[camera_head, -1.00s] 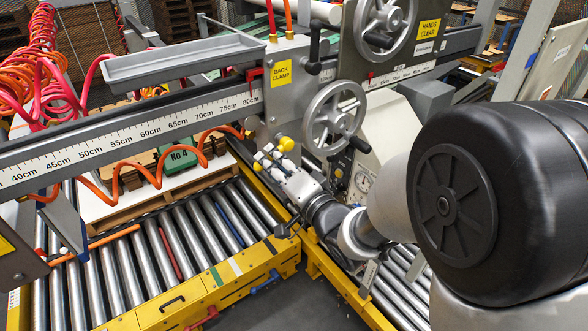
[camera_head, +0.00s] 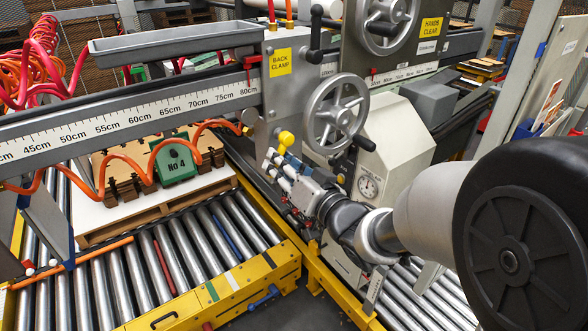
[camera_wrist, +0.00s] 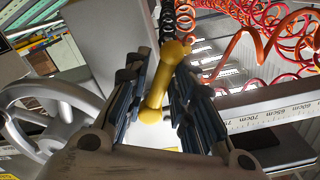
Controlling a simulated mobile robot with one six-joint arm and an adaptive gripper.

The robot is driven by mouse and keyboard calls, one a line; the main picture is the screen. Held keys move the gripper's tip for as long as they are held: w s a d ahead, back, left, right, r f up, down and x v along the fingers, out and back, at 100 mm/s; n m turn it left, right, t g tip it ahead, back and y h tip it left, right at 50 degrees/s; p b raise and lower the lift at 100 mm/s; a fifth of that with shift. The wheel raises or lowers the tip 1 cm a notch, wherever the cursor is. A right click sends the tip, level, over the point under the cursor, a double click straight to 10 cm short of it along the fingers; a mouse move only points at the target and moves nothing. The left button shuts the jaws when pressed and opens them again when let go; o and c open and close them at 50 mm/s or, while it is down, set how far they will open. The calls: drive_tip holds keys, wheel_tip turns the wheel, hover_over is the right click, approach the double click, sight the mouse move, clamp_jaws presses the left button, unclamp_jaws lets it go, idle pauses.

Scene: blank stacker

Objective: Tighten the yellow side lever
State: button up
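The yellow side lever (camera_head: 286,139) is on the side of the grey clamp housing, below the yellow BACK CLAMP label. In the head view its lower part is partly hidden by my gripper (camera_head: 277,163), which is right at it. In the wrist view the lever (camera_wrist: 158,88) is a yellow bar with rounded ends, standing slightly tilted between the two dark fingers of my gripper (camera_wrist: 157,92). The fingers are apart, with gaps visible beside the bar's lower part. Whether a finger touches the upper end is unclear.
A spoked grey handwheel (camera_head: 336,115) is close to the right of the lever; it also shows in the wrist view (camera_wrist: 45,115). An orange coiled hose (camera_head: 140,170) hangs left, over a pallet with a green No 4 block (camera_head: 174,160). Metal rollers (camera_head: 130,275) lie below.

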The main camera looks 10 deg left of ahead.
drive_tip(key=s+d+n, duration=0.4)
drive_tip(key=d+n, duration=0.2)
drive_tip(key=d, duration=0.2)
drive_tip(key=shift+d+f+b, duration=0.3)
drive_tip(key=shift+b, duration=0.15)
idle(0.8)
drive_tip(key=shift+w, duration=0.1)
drive_tip(key=s+d+f+m+h, duration=0.15)
drive_tip(key=d+m+h, duration=0.25)
drive_tip(key=d+h, duration=0.45)
drive_tip(key=s+d+m+h, duration=0.25)
drive_tip(key=d+h, duration=0.25)
drive_tip(key=d, duration=0.6)
drive_tip(key=s+d+f+m+g, duration=0.1)
drive_tip(key=s+f+m+g, duration=0.1)
drive_tip(key=s, duration=0.8)
drive_tip(key=s+d+f+m+g, duration=0.1)
drive_tip(key=s+g, duration=0.4)
drive_tip(key=s, duration=0.5)
wheel_tip(320, 180, down, 2)
drive_tip(key=shift+s+d+m, duration=0.3)
drive_tip(key=shift+s+m, duration=0.05)
drive_tip(key=shift+m, duration=0.1)
